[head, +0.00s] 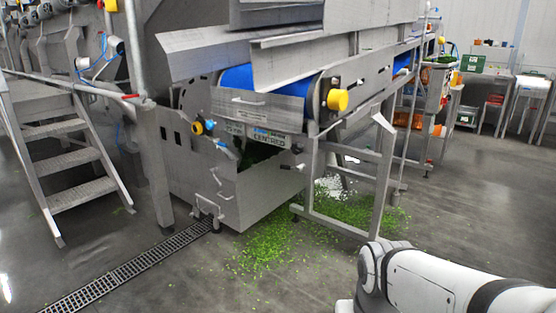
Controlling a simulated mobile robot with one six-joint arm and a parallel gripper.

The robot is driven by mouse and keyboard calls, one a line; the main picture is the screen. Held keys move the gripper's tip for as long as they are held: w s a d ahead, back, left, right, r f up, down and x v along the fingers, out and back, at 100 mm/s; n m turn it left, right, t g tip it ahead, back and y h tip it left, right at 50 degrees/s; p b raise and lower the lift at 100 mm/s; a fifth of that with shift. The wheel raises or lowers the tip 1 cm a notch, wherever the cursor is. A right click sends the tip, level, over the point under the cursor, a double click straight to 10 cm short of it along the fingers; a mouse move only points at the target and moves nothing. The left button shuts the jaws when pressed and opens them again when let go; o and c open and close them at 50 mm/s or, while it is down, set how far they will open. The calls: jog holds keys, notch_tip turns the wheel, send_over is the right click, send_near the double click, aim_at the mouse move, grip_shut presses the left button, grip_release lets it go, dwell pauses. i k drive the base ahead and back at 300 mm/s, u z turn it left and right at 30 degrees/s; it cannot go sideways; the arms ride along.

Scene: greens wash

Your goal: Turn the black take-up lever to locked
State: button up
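I cannot clearly pick out the black take-up lever at this size. The conveyor with the blue belt (238,78) stands in the middle of the head view, in a grey metal frame. A yellow knob (338,100) sticks out at the belt's near right end, with small dark parts beside it. A smaller yellow and blue fitting (198,127) sits on the machine's side at the left of the belt. White links of my own arm show at the lower right. My gripper is outside the picture.
Metal steps (75,155) stand at the left. Green leaf scraps (262,248) litter the floor under and before the conveyor. A drain grate (125,273) crosses the floor. A rack (430,120) and tables stand behind at the right. The right floor is mostly clear.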

aim_at(301, 167)
jog(key=z, duration=0.25)
jog(key=i, duration=1.1)
jog(key=z, duration=0.25)
